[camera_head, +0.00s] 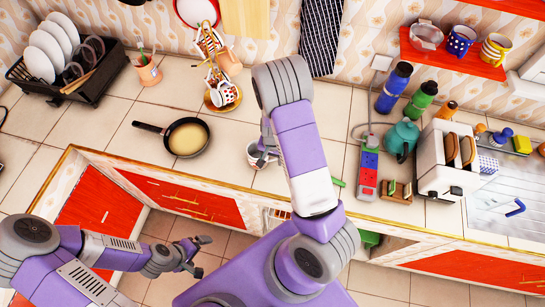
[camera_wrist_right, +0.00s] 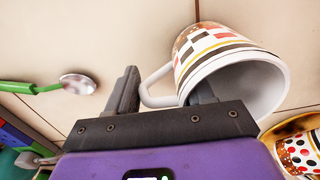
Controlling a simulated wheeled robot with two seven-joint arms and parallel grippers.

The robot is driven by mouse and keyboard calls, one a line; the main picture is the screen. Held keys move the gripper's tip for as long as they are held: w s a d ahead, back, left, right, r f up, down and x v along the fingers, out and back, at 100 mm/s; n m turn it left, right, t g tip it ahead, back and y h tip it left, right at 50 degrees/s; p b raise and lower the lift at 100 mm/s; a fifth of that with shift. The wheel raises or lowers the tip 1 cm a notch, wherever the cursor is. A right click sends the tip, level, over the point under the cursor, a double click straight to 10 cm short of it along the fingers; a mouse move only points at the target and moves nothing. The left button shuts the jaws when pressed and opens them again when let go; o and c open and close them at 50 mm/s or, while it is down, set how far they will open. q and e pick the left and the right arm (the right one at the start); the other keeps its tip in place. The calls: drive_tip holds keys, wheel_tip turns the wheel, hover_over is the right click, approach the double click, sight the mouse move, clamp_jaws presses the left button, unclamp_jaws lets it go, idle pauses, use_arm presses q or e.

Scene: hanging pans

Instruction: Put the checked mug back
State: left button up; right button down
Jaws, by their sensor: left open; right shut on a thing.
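The checked mug (camera_wrist_right: 215,60) is white with red, yellow and dark checks and bands, tilted with its mouth toward the lower right in the right wrist view. My right gripper (camera_wrist_right: 165,85) is shut on it at the handle side; the exact finger contact is partly hidden. In the head view the mug (camera_head: 254,156) shows beside my right gripper (camera_head: 266,150), over the front part of the counter. Whether it touches the counter is unclear. My left gripper (camera_head: 190,256) is open and empty over the floor, in front of the red cabinets.
A mug stand (camera_head: 222,95) with mugs stands behind, to the mug's upper left. A pan (camera_head: 187,138) lies to the left. A red shelf (camera_head: 450,57) carries mugs at the upper right. A green-handled spoon (camera_wrist_right: 78,84) lies nearby. The counter between pan and mug is clear.

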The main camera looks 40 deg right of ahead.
drive_tip(key=shift+c, duration=2.1)
unclamp_jaws()
drive_tip(key=shift+f, duration=0.1)
drive_tip(key=shift+r, duration=0.25)
wheel_tip(320, 180, up, 12)
drive_tip(key=p, duration=0.2)
drive_tip(key=shift+s+p, duration=0.1)
drive_tip(key=shift+p, duration=0.25)
